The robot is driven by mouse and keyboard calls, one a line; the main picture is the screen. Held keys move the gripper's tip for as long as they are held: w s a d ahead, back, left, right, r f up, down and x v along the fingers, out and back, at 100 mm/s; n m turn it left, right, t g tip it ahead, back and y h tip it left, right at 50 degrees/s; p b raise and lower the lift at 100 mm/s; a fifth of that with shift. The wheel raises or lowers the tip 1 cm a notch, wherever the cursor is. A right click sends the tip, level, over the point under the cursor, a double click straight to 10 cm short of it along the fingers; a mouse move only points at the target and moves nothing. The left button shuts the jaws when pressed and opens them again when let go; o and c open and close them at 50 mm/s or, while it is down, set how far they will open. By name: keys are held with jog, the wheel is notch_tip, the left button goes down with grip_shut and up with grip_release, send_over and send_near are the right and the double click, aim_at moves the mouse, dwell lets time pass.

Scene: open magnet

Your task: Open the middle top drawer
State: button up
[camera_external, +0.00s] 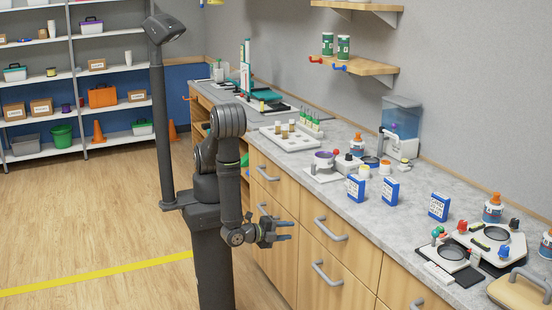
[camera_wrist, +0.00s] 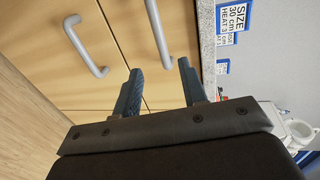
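The middle top drawer (camera_external: 342,248) is a light wood front with a grey bar handle (camera_external: 330,230), under the grey counter; it looks shut. My gripper (camera_external: 286,231) is in front of the cabinet, to the left of that handle in the external view and apart from it. In the wrist view my gripper (camera_wrist: 160,75) has its two dark fingers spread, with nothing between them. A bar handle (camera_wrist: 158,30) near the counter edge lies beyond the fingertips; it appears to be the middle top drawer's. A second, lower handle (camera_wrist: 85,45) lies to its left.
A lower drawer handle (camera_external: 326,273) and a left top drawer handle (camera_external: 266,173) stick out nearby. The counter (camera_external: 310,195) above carries blue boxes (camera_external: 390,190), a white tray (camera_external: 290,138) and lab items. The wood floor (camera_external: 110,225) at left is free.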

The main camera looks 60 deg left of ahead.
aim_at(323, 230)
jog(key=x, duration=1.7)
jog(key=shift+d+f, duration=0.15)
jog(key=shift+d, duration=0.1)
grip_shut()
